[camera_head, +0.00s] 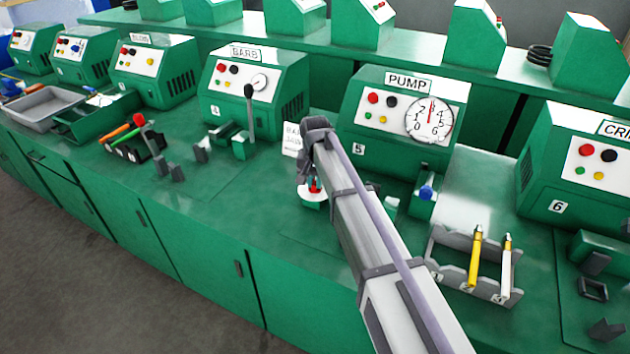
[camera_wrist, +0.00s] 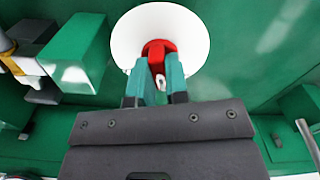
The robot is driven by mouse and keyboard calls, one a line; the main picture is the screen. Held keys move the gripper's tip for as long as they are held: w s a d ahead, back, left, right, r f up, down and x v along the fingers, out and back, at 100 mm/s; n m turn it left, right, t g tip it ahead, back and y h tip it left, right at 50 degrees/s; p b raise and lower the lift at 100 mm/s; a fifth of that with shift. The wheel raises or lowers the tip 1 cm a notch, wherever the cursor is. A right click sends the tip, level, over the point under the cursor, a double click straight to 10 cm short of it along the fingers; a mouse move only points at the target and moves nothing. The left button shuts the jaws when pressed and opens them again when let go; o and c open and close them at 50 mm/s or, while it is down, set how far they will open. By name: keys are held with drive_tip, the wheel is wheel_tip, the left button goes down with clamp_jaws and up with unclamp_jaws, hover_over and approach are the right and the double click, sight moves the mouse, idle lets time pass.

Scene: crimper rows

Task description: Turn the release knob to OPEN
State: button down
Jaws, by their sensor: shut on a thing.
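The release knob is red and sits on a round white disc (camera_wrist: 190,40). In the wrist view the red knob (camera_wrist: 160,52) is between the two teal fingers of my gripper (camera_wrist: 156,78), which is shut on it. A small pale mark shows at the knob's near edge. In the head view the knob (camera_head: 314,186) shows as a small red spot beneath my wrist, above the white disc (camera_head: 313,203). My arm hides part of the area around it. No OPEN lettering is readable in either view.
The green PUMP box (camera_head: 398,160) with a round dial stands behind and right of my arm. The BARB box (camera_head: 252,95) is to the left. A grey rack (camera_head: 450,283) holds a yellow and a white tool at right. Bare counter lies front left.

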sight(315, 181)
drive_tip(key=m, duration=0.6)
drive_tip(key=shift+m, duration=0.3)
drive_tip(key=m, duration=0.6)
idle(0.3)
drive_tip(key=c, duration=1.1)
unclamp_jaws()
wheel_tip(315, 181, up, 11)
drive_tip(key=p, duration=1.1)
